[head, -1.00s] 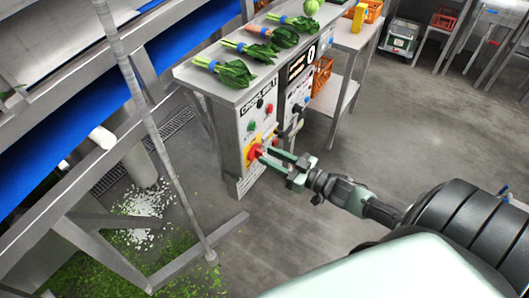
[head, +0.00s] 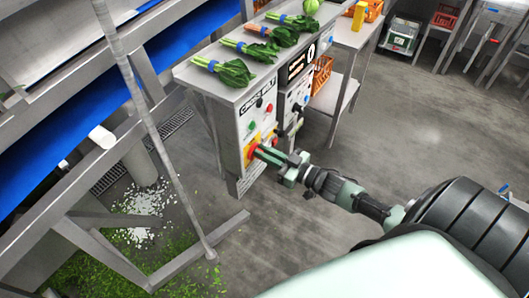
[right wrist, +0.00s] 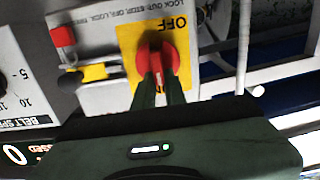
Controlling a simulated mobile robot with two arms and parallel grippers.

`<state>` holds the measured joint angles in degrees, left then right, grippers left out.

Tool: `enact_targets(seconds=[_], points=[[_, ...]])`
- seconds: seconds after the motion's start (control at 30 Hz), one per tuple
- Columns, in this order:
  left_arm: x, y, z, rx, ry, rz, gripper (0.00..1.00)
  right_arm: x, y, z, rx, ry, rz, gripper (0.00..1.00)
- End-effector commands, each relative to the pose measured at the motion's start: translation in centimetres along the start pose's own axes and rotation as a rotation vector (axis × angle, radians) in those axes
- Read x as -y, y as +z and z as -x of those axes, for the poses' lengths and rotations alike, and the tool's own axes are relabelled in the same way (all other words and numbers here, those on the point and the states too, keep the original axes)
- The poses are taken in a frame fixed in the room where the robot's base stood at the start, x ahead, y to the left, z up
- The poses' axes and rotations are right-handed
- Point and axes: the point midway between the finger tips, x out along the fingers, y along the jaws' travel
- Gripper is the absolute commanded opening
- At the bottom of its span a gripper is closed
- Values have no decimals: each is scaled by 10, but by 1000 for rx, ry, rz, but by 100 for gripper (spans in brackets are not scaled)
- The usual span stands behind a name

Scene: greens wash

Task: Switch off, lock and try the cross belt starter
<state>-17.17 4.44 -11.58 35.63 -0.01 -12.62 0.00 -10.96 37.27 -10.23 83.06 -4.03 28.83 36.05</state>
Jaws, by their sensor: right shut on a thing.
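The cross belt starter (head: 242,128) is a grey box with a "CROSS BELT" label and small buttons, under the end of a grey bench. Its red rotary handle (right wrist: 157,52) sits on a yellow plate (right wrist: 128,40) with the word OFF showing in the right wrist view. My right gripper (head: 263,152) is shut on the red handle, its two green fingers either side of it. The fingers (right wrist: 158,88) hide part of the handle, and I cannot tell its exact setting. My left gripper is out of view.
Bunched greens (head: 233,72) lie on the bench above the starter. A metal frame and blue belt (head: 60,130) fill the left. The floor (head: 330,205) right of the starter is open.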

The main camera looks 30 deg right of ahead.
Motion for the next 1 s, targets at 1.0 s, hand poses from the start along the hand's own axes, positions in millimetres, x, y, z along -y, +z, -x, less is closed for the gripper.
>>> enact_targets(seconds=[1.0], points=[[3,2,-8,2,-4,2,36,14,8,0,1,1,814,0]])
